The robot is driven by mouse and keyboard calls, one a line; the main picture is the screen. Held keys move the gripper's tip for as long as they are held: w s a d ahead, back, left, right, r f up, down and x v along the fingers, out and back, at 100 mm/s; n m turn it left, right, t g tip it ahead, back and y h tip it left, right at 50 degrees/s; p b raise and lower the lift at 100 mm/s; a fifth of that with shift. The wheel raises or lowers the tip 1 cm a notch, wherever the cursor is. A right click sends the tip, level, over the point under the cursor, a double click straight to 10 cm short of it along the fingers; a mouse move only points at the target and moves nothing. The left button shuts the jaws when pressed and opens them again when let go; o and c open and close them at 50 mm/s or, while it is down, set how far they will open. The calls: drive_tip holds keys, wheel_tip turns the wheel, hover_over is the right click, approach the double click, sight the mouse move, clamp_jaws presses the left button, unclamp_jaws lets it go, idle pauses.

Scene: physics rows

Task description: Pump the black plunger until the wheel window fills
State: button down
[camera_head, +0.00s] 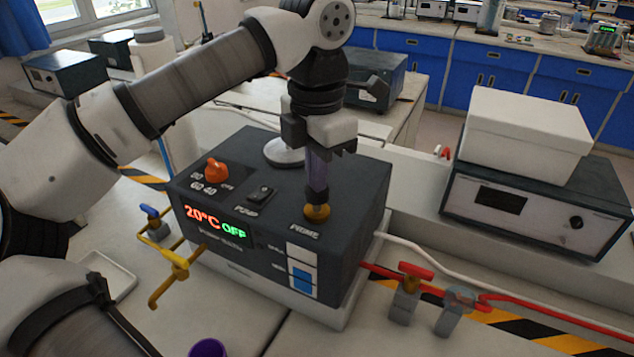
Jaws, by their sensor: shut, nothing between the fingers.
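The dark bath unit (255,165) stands on the bench with its display reading 20°C OFF. On its top, beside the PRIME label, is a brass collar (317,213). The black plunger (317,197) seems to rise from this collar; little of it shows. My gripper (318,184) is shut and points straight down over the plunger. Its fingertips are at or just above the plunger's top; I cannot tell whether they touch.
An orange knob (216,170) and a PUMP switch (262,193) sit on the unit's top. A red-handled valve (415,271) stands at the right, yellow pipework (176,262) at the left. A white box (526,128) on another instrument stands at the back right.

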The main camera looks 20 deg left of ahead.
drive_tip(key=shift+f, duration=0.5)
drive_tip(key=shift+r, duration=0.1)
drive_tip(key=shift+r+p, duration=1.15)
drive_tip(key=shift+r, duration=0.75)
drive_tip(key=shift+r, duration=0.1)
wheel_tip(320, 180, up, 5)
drive_tip(key=p, duration=0.3)
drive_tip(key=shift+p, duration=0.35)
